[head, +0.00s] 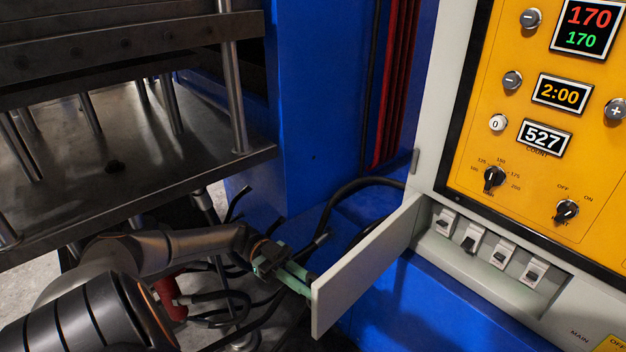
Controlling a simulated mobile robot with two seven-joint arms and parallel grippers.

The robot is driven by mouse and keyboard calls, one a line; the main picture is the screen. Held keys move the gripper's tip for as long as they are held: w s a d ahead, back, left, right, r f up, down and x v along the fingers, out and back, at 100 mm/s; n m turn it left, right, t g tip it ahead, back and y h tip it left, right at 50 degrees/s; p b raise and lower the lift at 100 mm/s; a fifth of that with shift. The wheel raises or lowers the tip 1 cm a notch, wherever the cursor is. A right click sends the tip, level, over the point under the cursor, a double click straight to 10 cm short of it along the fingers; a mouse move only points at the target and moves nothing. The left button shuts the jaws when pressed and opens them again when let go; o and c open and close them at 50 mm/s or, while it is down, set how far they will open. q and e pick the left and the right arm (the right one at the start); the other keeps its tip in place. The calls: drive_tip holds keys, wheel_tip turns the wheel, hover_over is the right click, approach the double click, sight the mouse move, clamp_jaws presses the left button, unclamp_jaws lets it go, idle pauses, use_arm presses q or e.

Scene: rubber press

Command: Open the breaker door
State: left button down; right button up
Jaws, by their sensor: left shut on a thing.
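The breaker door (365,268) is a pale grey panel. It stands swung out from the grey control cabinet, hinged at its right edge. Behind it, a row of several white breaker switches (502,253) shows in the open recess. My left gripper (300,281) has its greenish fingers at the door's free left edge and is shut on it. The fingertips are partly hidden at the door's edge. My right gripper is not in view.
The yellow control panel (535,150) with displays and knobs is above the recess. A steel press platen (120,165) is at the left, above my left arm. Black cables (345,190) hang behind the door, in front of the blue frame (310,110).

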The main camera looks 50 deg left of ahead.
use_arm(q)
drive_tip(key=shift+a+f, duration=0.1)
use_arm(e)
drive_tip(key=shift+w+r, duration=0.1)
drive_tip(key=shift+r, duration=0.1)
use_arm(q)
drive_tip(key=c, duration=0.9)
unclamp_jaws()
drive_tip(key=shift+o, duration=0.2)
drive_tip(key=shift+a, duration=0.1)
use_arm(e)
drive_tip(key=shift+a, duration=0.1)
